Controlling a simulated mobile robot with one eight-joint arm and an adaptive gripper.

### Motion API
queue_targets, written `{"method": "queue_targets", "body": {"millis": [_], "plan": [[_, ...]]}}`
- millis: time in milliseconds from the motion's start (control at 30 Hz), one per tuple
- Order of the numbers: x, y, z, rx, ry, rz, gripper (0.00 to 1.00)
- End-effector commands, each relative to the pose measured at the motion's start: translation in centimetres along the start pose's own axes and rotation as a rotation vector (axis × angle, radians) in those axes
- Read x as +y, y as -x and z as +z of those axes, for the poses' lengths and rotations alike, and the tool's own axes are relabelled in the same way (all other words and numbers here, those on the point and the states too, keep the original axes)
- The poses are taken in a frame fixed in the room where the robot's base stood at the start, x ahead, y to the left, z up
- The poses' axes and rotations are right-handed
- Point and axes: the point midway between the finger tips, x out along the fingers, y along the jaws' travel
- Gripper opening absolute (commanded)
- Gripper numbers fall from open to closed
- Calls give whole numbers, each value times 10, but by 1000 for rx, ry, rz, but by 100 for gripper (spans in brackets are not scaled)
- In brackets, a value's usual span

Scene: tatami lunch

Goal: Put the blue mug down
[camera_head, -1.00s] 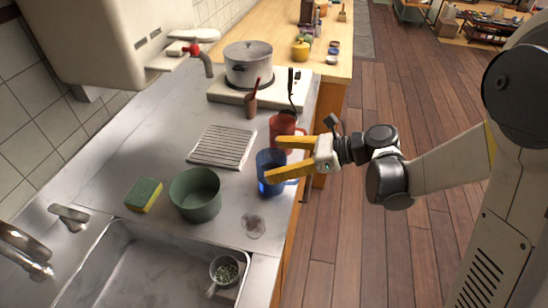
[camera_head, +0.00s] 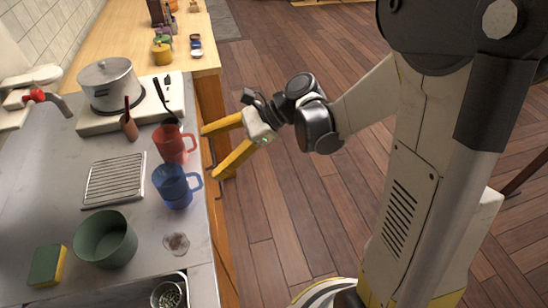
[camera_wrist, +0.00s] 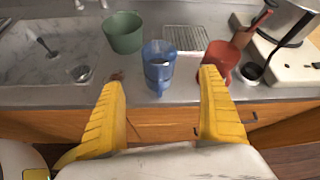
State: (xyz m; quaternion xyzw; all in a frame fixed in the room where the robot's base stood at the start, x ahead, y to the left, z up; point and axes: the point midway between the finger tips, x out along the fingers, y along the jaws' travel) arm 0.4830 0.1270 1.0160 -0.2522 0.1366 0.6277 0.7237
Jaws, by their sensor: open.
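The blue mug (camera_head: 172,186) stands upright on the grey counter, with its handle toward the right in the head view. It also stands between my fingers' directions, farther off, in the wrist view (camera_wrist: 159,66). My gripper (camera_head: 208,154) is open and empty, to the right of the mug and out past the counter's front edge. Its yellow fingers (camera_wrist: 162,84) are spread wide in the wrist view and do not touch the mug. The red mug (camera_head: 174,144) stands just behind the blue one in the head view.
A green pot (camera_head: 104,240), a sponge (camera_head: 47,266), a drying rack (camera_head: 114,181) and a steel pot (camera_head: 110,84) on a stove share the counter. A stained patch (camera_head: 176,243) lies near the front edge. The wooden floor (camera_head: 275,215) beside the counter is clear.

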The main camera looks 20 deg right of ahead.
Motion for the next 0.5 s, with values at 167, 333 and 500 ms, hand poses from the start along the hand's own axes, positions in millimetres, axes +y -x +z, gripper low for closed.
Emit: {"method": "queue_targets", "body": {"millis": [167,333,500], "plan": [[24,21,3,264,361,-8,89],[50,54,-4,526,756,58,89],[76,94,-13,774,1165,200,89]]}}
